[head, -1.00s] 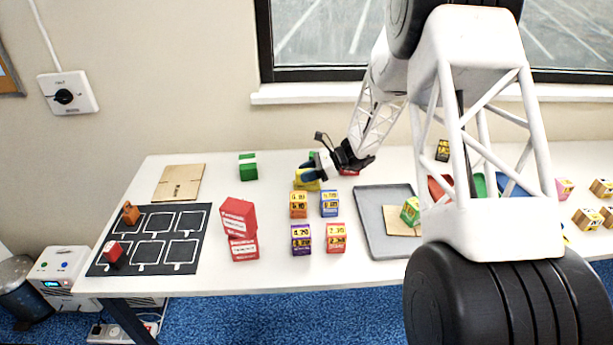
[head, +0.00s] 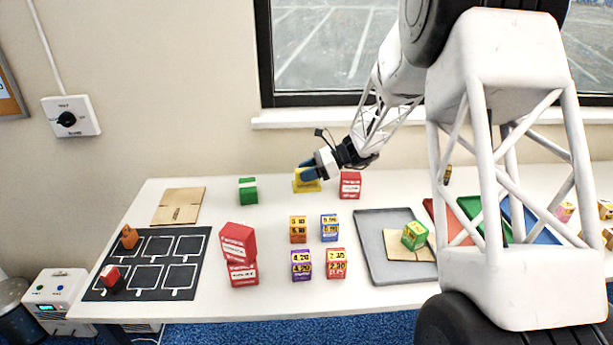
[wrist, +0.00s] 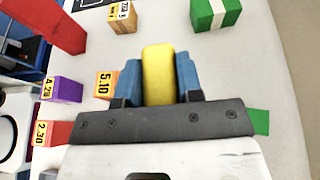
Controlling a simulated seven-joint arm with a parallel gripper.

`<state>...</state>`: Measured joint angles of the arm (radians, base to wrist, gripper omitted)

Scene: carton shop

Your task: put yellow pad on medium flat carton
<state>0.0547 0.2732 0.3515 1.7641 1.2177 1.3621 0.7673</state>
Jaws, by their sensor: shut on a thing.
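My gripper (head: 308,172) is shut on the yellow pad (head: 306,186), near the back middle of the table. In the wrist view the pad (wrist: 158,75) sits between the two blue fingers. How high the pad is above the table is hard to tell. One flat brown carton (head: 178,206) lies at the back left, with nothing on it. A smaller flat brown piece (head: 398,244) lies in the grey tray, with a green box (head: 415,235) on it. I cannot tell for certain which is the medium one.
Small orange (head: 298,229), blue (head: 329,228), purple (head: 301,265) and red (head: 336,263) boxes stand in front of my gripper. Stacked red boxes (head: 238,242) and a green-white box (head: 248,190) stand to the left. A black marked mat (head: 205,262) lies front left; the grey tray (head: 370,235) is right.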

